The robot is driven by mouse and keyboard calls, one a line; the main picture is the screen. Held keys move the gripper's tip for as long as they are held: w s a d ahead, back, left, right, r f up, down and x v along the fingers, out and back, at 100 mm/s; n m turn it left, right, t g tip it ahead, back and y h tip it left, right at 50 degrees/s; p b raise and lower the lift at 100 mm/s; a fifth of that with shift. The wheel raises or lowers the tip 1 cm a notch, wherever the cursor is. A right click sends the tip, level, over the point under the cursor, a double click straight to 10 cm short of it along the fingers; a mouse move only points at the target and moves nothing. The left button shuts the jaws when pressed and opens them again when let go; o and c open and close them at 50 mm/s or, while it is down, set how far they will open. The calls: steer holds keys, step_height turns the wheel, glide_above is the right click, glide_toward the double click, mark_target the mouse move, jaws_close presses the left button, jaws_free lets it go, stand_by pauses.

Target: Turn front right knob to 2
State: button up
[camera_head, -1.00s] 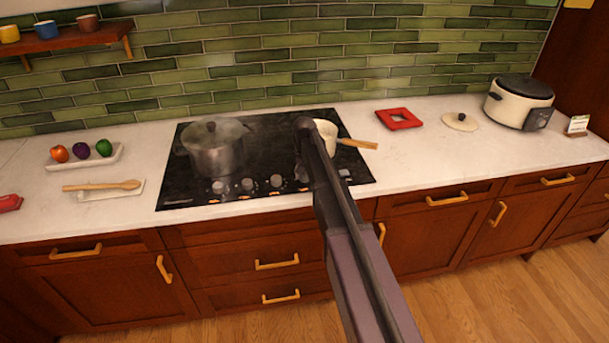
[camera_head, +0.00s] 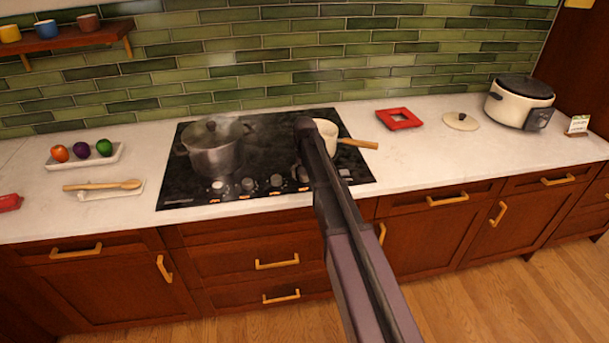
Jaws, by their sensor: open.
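The black cooktop (camera_head: 270,135) is set in the white counter. My gripper (camera_head: 299,161) is mostly hidden behind the end of my arm, low over the cooktop close to this knob. It is open; whether its fingers are around the knob or touching it, I cannot tell.
A steel pot (camera_head: 215,150) with a lid stands at the left of the cooktop. A cream saucepan (camera_head: 327,134) stands behind my arm, its wooden handle pointing right. The counter front there is clear.

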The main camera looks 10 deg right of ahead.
steer(key=n, duration=0.5)
steer(key=shift+n, duration=0.4)
steer(key=n, duration=0.5)
steer(key=shift+n, duration=0.4)
step_height(320, 180, up, 14)
steer(key=p, duration=1.4)
steer(key=s+f+m+b, duration=0.3)
steer(key=s+f+b, duration=0.2)
steer(key=s, duration=0.5)
steer(key=s+f+m+b, duration=0.3)
steer(key=s+f+b, duration=0.2)
steer(key=s, duration=0.5)
steer(key=s+f+m+b, duration=0.3)
steer(key=s+f+b, duration=0.2)
steer(key=s, duration=0.5)
steer(key=shift+s+f, duration=0.1)
